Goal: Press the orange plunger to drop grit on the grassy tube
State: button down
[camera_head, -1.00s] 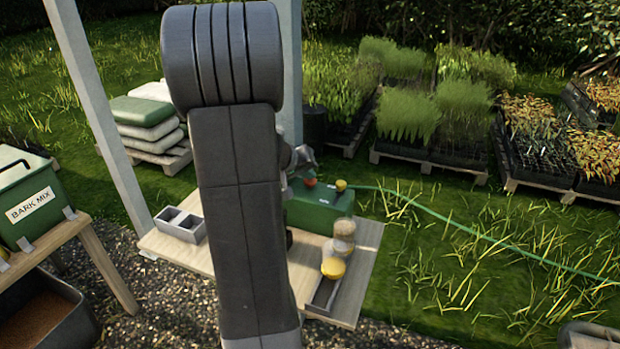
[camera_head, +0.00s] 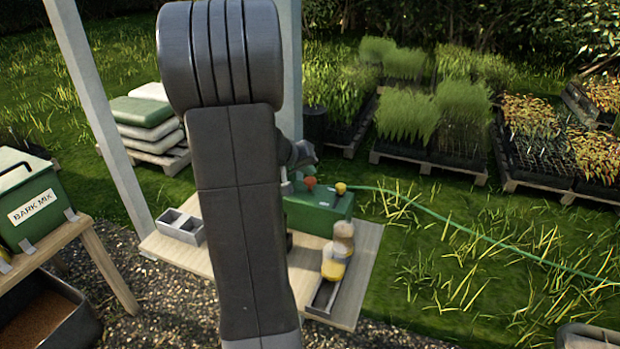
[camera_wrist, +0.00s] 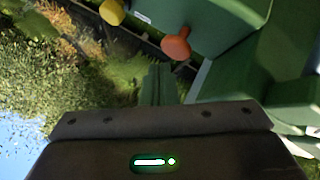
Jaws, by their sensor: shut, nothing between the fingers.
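The orange plunger (camera_head: 310,183) stands on the green box (camera_head: 325,215) at the back of the bench, left of a yellow plunger (camera_head: 341,188). The wrist view shows the orange plunger (camera_wrist: 176,46) with a rounded head, and the yellow one (camera_wrist: 112,12) at the top edge. My gripper is shut and empty; its narrow fingers (camera_wrist: 158,84) show in the wrist view, apart from the orange head in the picture. In the head view my arm hides much of the box's left side. Which tube is the grassy one, I cannot tell.
Two small cylinders, one brownish (camera_head: 344,236) and one yellow (camera_head: 333,266), stand by a narrow tray (camera_head: 322,297) on the bench's right. A grey divided box (camera_head: 180,228) sits at the left. A green hose (camera_head: 430,212) runs right over grass.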

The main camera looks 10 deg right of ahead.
aim_at(308, 182)
jog(key=shift+r+p, duration=1.5)
jog(key=shift+r, duration=1.05)
jog(key=shift+f, duration=0.15)
jog(key=shift+f+b, duration=0.65)
jog(key=shift+f, duration=0.25)
jog(key=shift+r+p, duration=0.4)
jog(key=shift+p, duration=1.2)
jog(key=shift+f+p, duration=0.15)
jog(key=shift+p, duration=0.7)
